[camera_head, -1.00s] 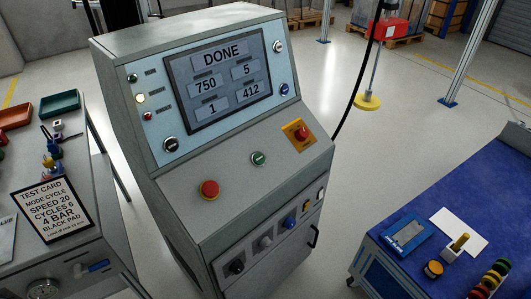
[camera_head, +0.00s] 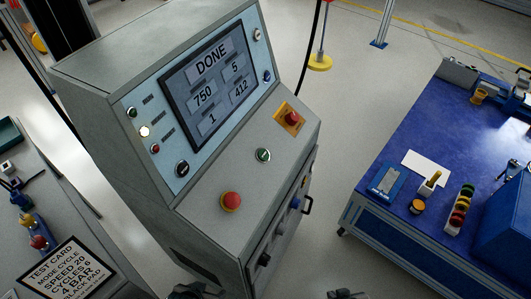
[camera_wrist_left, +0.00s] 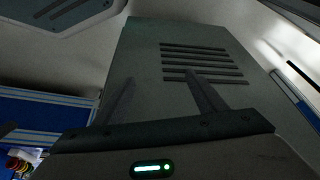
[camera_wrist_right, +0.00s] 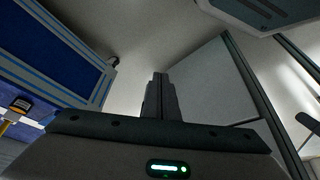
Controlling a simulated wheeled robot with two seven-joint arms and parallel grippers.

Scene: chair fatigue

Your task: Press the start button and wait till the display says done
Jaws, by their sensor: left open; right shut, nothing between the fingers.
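The grey control console (camera_head: 125,75) carries a display (camera_head: 210,82) that reads DONE, with 750, 5, 1 and 412 below. A green button (camera_head: 263,155) sits on the sloped panel between a red mushroom button (camera_head: 231,202) and a red knob on a yellow plate (camera_head: 291,118). The green button's label is too small to read. My left gripper (camera_wrist_left: 160,92) is open and empty, facing a grey vented panel. My right gripper (camera_wrist_right: 160,92) is shut and empty. Both show only partly at the head view's bottom edge, below and apart from the buttons.
A test card (camera_head: 62,270) lies on the bench at lower left. Clear floor lies between console and blue bench. One indicator lamp (camera_head: 144,131) is lit.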

